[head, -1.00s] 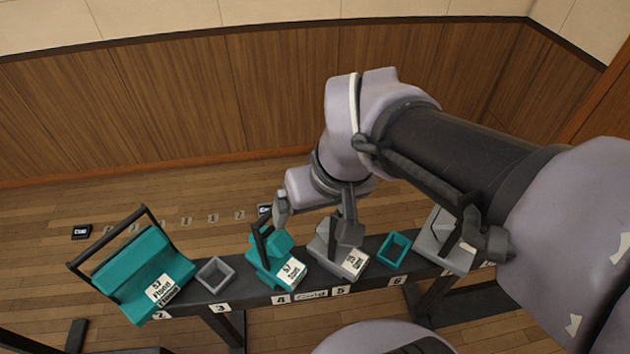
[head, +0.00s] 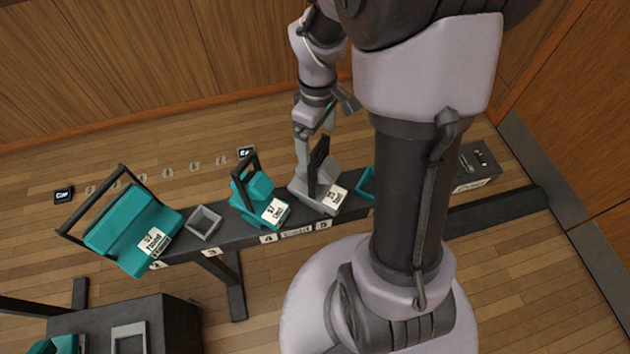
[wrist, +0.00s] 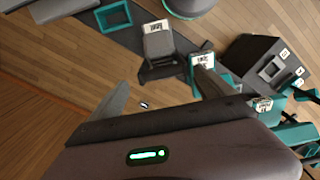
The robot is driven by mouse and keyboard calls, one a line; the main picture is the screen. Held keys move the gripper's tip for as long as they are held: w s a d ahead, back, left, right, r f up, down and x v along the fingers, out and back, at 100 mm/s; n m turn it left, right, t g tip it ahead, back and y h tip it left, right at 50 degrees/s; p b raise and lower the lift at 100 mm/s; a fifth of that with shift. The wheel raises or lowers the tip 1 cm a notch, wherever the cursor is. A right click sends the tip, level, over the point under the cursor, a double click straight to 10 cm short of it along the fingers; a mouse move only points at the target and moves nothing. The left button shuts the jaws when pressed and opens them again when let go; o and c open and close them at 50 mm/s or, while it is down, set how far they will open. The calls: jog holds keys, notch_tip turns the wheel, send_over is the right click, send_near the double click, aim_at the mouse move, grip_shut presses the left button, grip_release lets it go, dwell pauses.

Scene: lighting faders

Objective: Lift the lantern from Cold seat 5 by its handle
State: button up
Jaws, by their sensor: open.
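The grey lantern (head: 316,191) sits at Cold seat 5 on the dark rail, with a white label and a dark upright handle (head: 318,162). It also shows in the wrist view (wrist: 158,44), at the top centre. My gripper (head: 318,132) is open and empty, close above and behind this lantern in the head view. One pale finger appears near the handle; I cannot tell whether it touches. In the wrist view one finger (wrist: 108,103) shows at the left, apart from the lantern.
A teal lantern (head: 252,189) with a raised handle stands close by at seat 4. An empty grey frame (head: 204,223) is at seat 3, and a larger teal flood lantern (head: 133,229) is at seat 2. My arm partly covers the teal frame (head: 367,183) at seat 6.

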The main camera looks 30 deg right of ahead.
aim_at(318, 162)
jog(key=f+b, duration=0.1)
jog(key=f, duration=0.1)
jog(key=f+b, duration=0.1)
jog(key=f, duration=0.2)
jog(key=s+f+b, duration=0.1)
jog(key=f, duration=0.2)
jog(key=shift+a, duration=0.1)
grip_shut()
jog(key=shift+r, duration=0.1)
